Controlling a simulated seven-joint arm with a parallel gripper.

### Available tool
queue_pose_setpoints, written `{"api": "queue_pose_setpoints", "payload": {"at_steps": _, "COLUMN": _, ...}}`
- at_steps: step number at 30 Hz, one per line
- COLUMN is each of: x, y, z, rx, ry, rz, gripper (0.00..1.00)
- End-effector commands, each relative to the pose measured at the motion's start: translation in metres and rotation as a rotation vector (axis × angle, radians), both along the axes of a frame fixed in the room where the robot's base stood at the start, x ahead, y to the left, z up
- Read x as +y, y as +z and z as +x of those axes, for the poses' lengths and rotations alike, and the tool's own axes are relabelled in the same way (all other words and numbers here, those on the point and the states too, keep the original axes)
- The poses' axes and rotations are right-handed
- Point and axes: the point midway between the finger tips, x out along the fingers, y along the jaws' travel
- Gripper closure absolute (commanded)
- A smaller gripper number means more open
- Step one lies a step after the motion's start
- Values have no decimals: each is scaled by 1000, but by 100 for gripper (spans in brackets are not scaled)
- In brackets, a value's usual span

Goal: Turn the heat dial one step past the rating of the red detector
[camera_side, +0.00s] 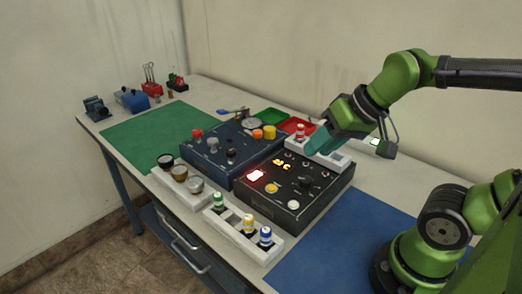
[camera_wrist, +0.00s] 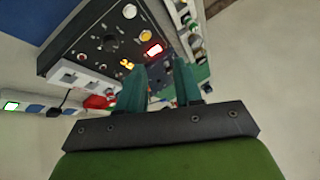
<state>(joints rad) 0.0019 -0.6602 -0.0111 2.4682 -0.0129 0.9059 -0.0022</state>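The black control box (camera_side: 300,200) carries a black heat dial (camera_side: 306,182), a lit orange readout (camera_side: 281,163) too blurred to read surely, a glowing red panel (camera_side: 255,175), a yellow button (camera_side: 272,188) and a white button (camera_side: 293,204). In the wrist view the dial (camera_wrist: 110,42) is at upper left. The red-and-white detector (camera_side: 300,131) stands upright at the left end of a white rack (camera_side: 337,162) behind the box. My gripper (camera_side: 314,147) is above this rack, near the detector and apart from the dial. In the wrist view its teal fingers (camera_wrist: 160,90) are apart with nothing visibly held.
A blue control box (camera_side: 215,168) adjoins on the left. In front are a rack with green, yellow and blue banded detectors (camera_side: 245,246) and a rack of round caps (camera_side: 175,188). The blue mat (camera_side: 340,250) is clear.

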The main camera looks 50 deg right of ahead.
Motion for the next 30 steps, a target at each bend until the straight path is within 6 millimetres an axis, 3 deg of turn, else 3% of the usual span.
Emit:
{"api": "queue_pose_setpoints", "payload": {"at_steps": 1, "x": -5, "y": -3, "z": 10, "rx": 43, "ry": 22, "rz": -25, "gripper": 57}}
{"api": "queue_pose_setpoints", "payload": {"at_steps": 5, "x": -25, "y": -8, "z": 35, "rx": 158, "ry": 263, "rz": -193, "gripper": 37}}
{"api": "queue_pose_setpoints", "payload": {"at_steps": 12, "x": -60, "y": -13, "z": 63, "rx": 308, "ry": 843, "rz": -452, "gripper": 37}}
{"api": "queue_pose_setpoints", "payload": {"at_steps": 18, "x": -76, "y": -5, "z": 69, "rx": 337, "ry": 1230, "rz": -563, "gripper": 37}}
{"api": "queue_pose_setpoints", "payload": {"at_steps": 25, "x": -76, "y": -4, "z": 64, "rx": 321, "ry": 1412, "rz": -594, "gripper": 37}}
{"api": "queue_pose_setpoints", "payload": {"at_steps": 30, "x": -76, "y": -21, "z": 65, "rx": 321, "ry": 1421, "rz": -594, "gripper": 37}}
